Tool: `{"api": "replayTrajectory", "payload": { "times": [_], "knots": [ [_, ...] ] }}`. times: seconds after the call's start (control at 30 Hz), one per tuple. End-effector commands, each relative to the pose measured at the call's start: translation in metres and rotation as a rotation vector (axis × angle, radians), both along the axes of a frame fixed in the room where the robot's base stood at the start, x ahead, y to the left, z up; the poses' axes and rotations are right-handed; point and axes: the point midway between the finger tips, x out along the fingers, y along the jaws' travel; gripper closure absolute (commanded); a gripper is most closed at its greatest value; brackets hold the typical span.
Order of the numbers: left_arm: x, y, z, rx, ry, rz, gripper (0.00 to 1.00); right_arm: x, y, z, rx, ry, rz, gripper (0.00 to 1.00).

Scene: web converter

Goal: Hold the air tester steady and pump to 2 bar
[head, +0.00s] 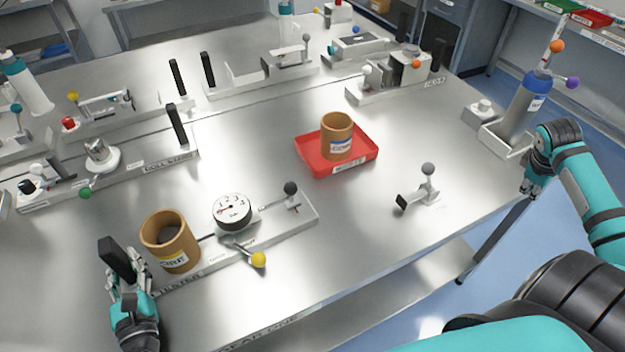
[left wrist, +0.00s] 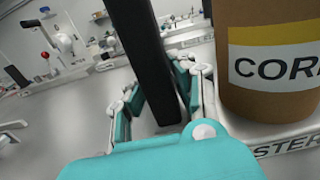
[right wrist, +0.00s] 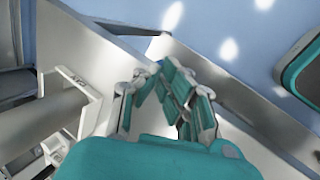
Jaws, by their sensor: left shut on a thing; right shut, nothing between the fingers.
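The air tester has a long light base plate (head: 275,228) near the table's front edge, with a cardboard core (head: 170,243) at its left end. Its round white gauge (head: 232,210) faces up; the needle is too small to read surely. A yellow-balled lever (head: 258,260) is in front of the gauge, and a dark-knobbed lever (head: 290,188) stands at the plate's right end. My left gripper (head: 126,272) is shut on a black upright handle (left wrist: 148,55), left of the core. My right gripper (head: 534,178) is shut and empty, beyond the table's right edge.
A red tray (head: 357,163) with another core (head: 337,137) lies mid-table. A small grey-knobbed lever stand (head: 428,185) is to its right. A grey bottle (head: 522,108) stands in a holder near my right gripper. Between tester and lever stand the steel top is clear.

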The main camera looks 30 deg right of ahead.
Motion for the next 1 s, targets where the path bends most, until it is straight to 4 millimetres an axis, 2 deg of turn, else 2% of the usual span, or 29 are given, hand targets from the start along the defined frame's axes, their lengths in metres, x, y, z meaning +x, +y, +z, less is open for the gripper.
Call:
{"api": "replayTrajectory", "payload": {
  "times": [0.03, 0.1, 0.27, 0.37, 0.47, 0.5, 0.6, 0.73, 0.83, 1.0],
  "knots": [
    [-0.004, -0.002, -0.012, -0.001, 0.023, -0.005, 1.0, 0.018, 0.008, 0.026, -0.003, -0.04, 0.043, 1.0],
    [-0.004, -0.002, -0.012, -0.001, 0.023, -0.005, 1.0, 0.045, 0.029, 0.047, 0.018, -0.129, 0.097, 1.0],
    [-0.004, -0.002, -0.012, -0.001, 0.023, -0.005, 1.0, 0.116, 0.091, 0.069, 0.105, -0.421, 0.183, 1.0],
    [-0.004, -0.002, -0.012, -0.001, 0.023, -0.005, 1.0, 0.158, 0.14, 0.085, 0.199, -0.625, 0.218, 1.0],
    [-0.004, -0.002, -0.012, -0.001, 0.023, -0.005, 1.0, 0.192, 0.201, 0.096, 0.367, -0.824, 0.227, 1.0],
    [-0.004, -0.002, -0.012, -0.001, 0.023, -0.005, 1.0, 0.2, 0.229, 0.096, 0.469, -0.892, 0.212, 1.0],
    [-0.004, -0.002, -0.012, -0.001, 0.023, -0.005, 1.0, 0.203, 0.288, 0.081, 0.754, -0.99, 0.112, 1.0],
    [-0.004, -0.002, -0.012, -0.002, 0.023, -0.004, 1.0, 0.191, 0.343, 0.059, 1.112, -1.036, -0.108, 1.0],
    [-0.004, -0.002, -0.012, -0.002, 0.023, -0.004, 1.0, 0.18, 0.372, 0.048, 1.349, -1.048, -0.311, 1.0],
    [-0.003, -0.002, -0.012, -0.001, 0.023, -0.004, 1.0, 0.166, 0.393, 0.04, 1.607, -1.046, -0.595, 1.0]
  ]
}}
